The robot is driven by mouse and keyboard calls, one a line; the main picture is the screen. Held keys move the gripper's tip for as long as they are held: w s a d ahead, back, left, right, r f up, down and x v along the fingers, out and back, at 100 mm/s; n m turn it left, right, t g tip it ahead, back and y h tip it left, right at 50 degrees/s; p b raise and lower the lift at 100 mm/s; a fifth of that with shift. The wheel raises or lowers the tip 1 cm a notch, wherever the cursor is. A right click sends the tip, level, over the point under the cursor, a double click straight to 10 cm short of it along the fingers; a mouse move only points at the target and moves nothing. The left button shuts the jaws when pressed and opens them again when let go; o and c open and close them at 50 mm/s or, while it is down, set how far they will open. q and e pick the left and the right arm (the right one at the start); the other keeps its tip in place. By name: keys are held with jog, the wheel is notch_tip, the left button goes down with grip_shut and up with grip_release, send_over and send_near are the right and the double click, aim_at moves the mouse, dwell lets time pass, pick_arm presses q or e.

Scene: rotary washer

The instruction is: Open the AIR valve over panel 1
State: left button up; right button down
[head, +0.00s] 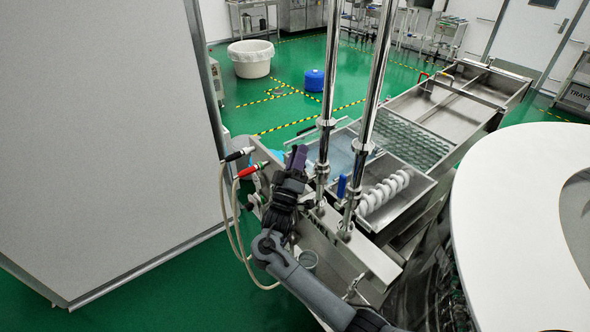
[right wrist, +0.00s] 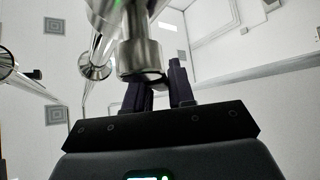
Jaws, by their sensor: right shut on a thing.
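My right gripper (head: 298,160) is beside the left of two upright steel pipes (head: 326,125), above the washer's end panel. In the right wrist view its two dark fingers (right wrist: 160,88) are shut on a small dark part, apparently a valve handle, just under a round metal fitting (right wrist: 140,58). The gripper hides most of this handle in the head view. A blue valve handle (head: 342,187) stands upright at the right pipe (head: 365,130). No AIR or panel label is readable. My left gripper is not in view.
Hoses with a black connector (head: 240,154) and a red connector (head: 251,170) hang left of my gripper. A large grey panel (head: 110,130) stands at left. The steel washer trough (head: 445,110) and a white spiral (head: 385,190) lie to the right.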

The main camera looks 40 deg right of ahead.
aim_at(307, 173)
jog(key=s+m+g+h+b, duration=0.1)
jog(key=m+g+b, duration=0.3)
jog(key=m, duration=0.1)
jog(key=s+m+g+h+b, duration=0.1)
jog(key=m+g+h+b, duration=0.1)
jog(key=m+g+b, duration=0.2)
jog(key=s+r+m+g+h+b, duration=0.1)
jog(key=s+m+g+b, duration=0.1)
jog(key=m+g+b, duration=0.2)
jog(key=shift+a+m+h+b, duration=0.25)
jog(key=shift+m+h+b, duration=0.15)
jog(key=shift+m+b, duration=0.3)
jog(key=shift+s+r+m+g+b, duration=0.1)
jog(key=shift+m+g+b, duration=0.2)
jog(key=shift+m+g, duration=0.25)
jog(key=shift+s+r+m+g+b, duration=0.1)
jog(key=shift+m+g+b, duration=0.2)
jog(key=shift+m+g, duration=0.25)
jog(key=shift+s+r, duration=0.1)
jog(key=c, duration=1)
grip_release()
jog(key=shift+c, duration=0.2)
